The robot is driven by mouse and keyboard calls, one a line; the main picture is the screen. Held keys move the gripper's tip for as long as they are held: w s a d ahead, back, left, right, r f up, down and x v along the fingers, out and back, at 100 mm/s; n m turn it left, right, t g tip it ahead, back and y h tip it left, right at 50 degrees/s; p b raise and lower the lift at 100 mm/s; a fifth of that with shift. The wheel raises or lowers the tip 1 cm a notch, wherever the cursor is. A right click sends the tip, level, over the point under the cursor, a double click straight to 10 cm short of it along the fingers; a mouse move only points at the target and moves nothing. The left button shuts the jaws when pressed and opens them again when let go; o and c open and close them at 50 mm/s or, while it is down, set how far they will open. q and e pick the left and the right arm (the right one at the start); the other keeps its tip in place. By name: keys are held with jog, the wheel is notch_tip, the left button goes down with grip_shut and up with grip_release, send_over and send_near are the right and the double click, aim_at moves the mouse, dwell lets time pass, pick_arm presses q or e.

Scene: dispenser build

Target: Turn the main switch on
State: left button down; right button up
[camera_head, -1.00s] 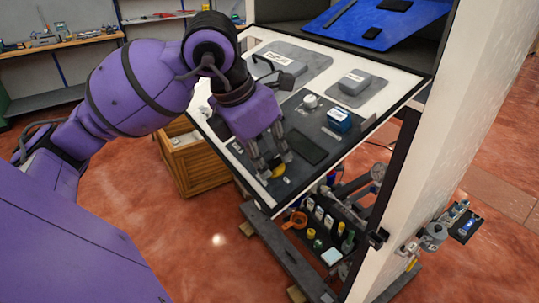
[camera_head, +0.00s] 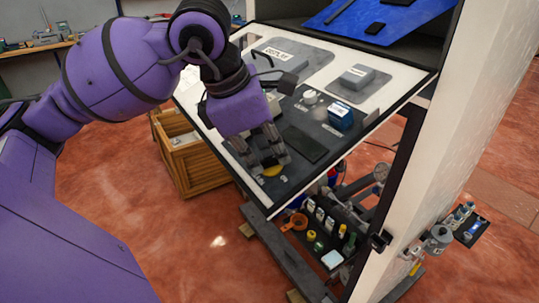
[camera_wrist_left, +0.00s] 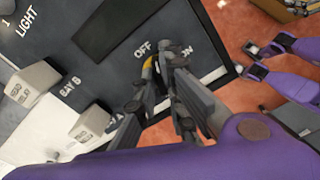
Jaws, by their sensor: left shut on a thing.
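The main switch is a small yellow knob (camera_head: 272,171) near the lower left edge of the sloping control panel (camera_head: 226,137). In the left wrist view its yellow part (camera_wrist_left: 148,63) shows at the fingertips, between the OFF and ON labels. My left gripper (camera_head: 268,158) is down at the panel and shut on the knob. Its fingers (camera_wrist_left: 160,72) cover much of the knob in the wrist view, so I cannot tell its exact angle.
A dark rectangular plate (camera_head: 304,143), a blue box (camera_head: 340,117) and a white round knob (camera_head: 310,97) are on the panel near the gripper. A wooden crate (camera_head: 185,160) stands on the floor to the left. The cabinet's white side wall (camera_head: 455,120) rises at right.

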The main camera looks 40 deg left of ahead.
pick_arm(q)
jog(key=m+b, duration=0.1)
jog(key=m, duration=0.1)
jog(key=shift+f+m, duration=0.1)
jog(key=shift+m, duration=0.3)
jog(key=shift+m+b, duration=0.35)
jog(key=shift+m, duration=0.55)
jog(key=m+b, duration=0.1)
jog(key=m, duration=0.3)
jog(key=shift+b, duration=0.35)
jog(key=m+b, duration=0.1)
jog(key=m, duration=0.2)
jog(key=shift+s, duration=0.1)
jog(key=shift+m, duration=0.6)
pick_arm(e)
notch_tip(320, 180, down, 6)
jog(key=s, duration=0.2)
jog(key=shift+s+r+g, duration=0.2)
jog(key=shift+g, duration=0.2)
pick_arm(q)
jog(key=c, duration=1.8)
grip_release()
jog(key=shift+c, duration=0.2)
